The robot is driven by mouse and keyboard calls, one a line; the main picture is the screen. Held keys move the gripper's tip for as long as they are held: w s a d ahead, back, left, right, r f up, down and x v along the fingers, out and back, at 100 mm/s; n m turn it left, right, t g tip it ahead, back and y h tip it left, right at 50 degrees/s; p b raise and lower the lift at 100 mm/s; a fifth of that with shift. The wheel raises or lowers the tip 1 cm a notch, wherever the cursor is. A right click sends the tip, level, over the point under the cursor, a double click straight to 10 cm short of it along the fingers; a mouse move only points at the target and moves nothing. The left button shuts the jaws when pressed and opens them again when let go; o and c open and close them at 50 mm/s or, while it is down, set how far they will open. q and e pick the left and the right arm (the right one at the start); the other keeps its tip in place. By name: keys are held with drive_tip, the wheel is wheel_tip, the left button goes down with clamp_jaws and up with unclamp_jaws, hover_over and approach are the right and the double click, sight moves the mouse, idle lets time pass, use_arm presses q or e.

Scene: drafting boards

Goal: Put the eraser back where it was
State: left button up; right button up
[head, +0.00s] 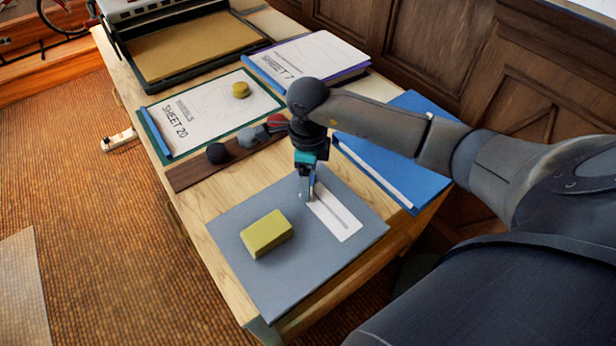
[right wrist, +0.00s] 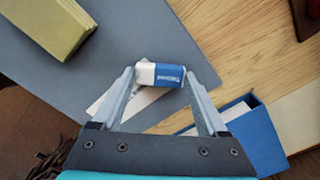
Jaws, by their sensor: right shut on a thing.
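My right gripper (head: 307,196) points down over the grey board (head: 290,292), by a white card (head: 338,218) lying on it. In the right wrist view this gripper (right wrist: 160,78) is shut on a small white eraser with a blue sleeve (right wrist: 168,74). The fingertips hold the eraser by its two ends. In the head view the gripper mostly hides the eraser. I cannot tell whether it touches the board. My left gripper is not in view.
A yellow block (head: 266,232) lies on the grey board. Behind are a dark strip (head: 190,175) with round knobs, the Sheet 20 board (head: 195,124) with a small yellow piece (head: 240,89), the Sheet 7 board (head: 300,58), and a black-rimmed tray (head: 190,50). A blue folder (head: 375,165) lies right.

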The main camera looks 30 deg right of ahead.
drive_tip(key=shift+f, duration=0.2)
drive_tip(key=o, duration=1.2)
drive_tip(key=shift+r, duration=0.1)
drive_tip(key=shift+r, duration=0.2)
wheel_tip(320, 180, up, 12)
drive_tip(key=shift+f+p, duration=0.1)
drive_tip(key=shift+p, duration=1)
